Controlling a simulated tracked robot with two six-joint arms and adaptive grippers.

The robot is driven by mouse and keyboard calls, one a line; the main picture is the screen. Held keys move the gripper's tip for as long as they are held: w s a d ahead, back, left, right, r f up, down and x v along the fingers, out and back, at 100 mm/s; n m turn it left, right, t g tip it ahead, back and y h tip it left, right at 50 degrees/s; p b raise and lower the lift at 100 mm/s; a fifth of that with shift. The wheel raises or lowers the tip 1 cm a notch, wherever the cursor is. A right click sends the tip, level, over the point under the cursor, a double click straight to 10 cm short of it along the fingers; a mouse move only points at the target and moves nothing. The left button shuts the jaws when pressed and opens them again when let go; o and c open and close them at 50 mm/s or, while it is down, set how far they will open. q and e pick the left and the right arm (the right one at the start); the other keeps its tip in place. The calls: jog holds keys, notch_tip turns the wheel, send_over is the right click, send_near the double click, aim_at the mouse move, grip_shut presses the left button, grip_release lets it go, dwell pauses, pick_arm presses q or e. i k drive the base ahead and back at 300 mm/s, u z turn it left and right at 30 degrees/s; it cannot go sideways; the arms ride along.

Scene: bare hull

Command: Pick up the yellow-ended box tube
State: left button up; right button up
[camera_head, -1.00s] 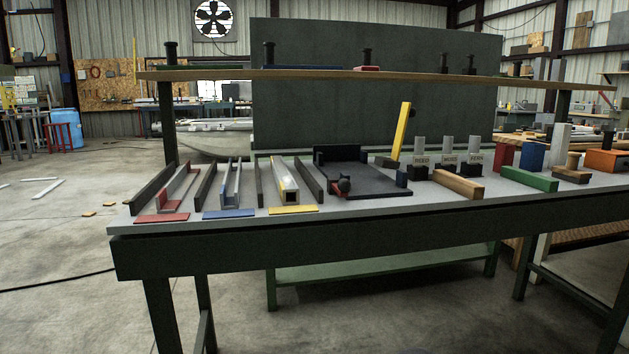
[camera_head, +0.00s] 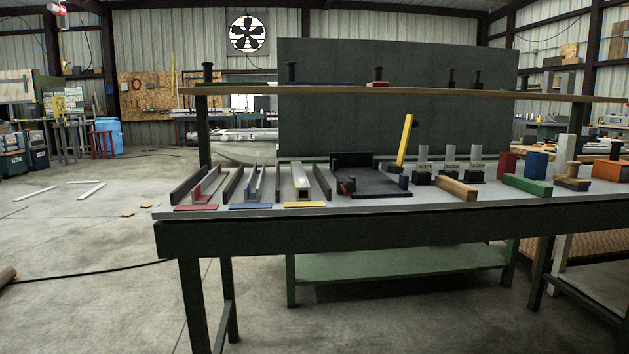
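The yellow-ended box tube (camera_head: 301,181) lies on the workbench, pointing away from me, between two dark rails. Its near end is a square opening with yellow around it. A flat yellow plate (camera_head: 305,205) lies just in front of that end. To its left, a blue-marked channel (camera_head: 254,184) and a red angle-like piece (camera_head: 208,186) lie between similar dark rails. Neither of my grippers is in view.
The workbench (camera_head: 400,211) has a raised wooden shelf (camera_head: 420,91) along its back. A black fixture (camera_head: 372,186) stands right of the tube, then a leaning yellow bar (camera_head: 404,140) and several coloured blocks. Open concrete floor (camera_head: 90,280) lies to the left.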

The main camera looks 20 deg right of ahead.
aim_at(301, 183)
jog(key=u, duration=0.1)
jog(key=i, duration=0.95)
jog(key=z, duration=0.05)
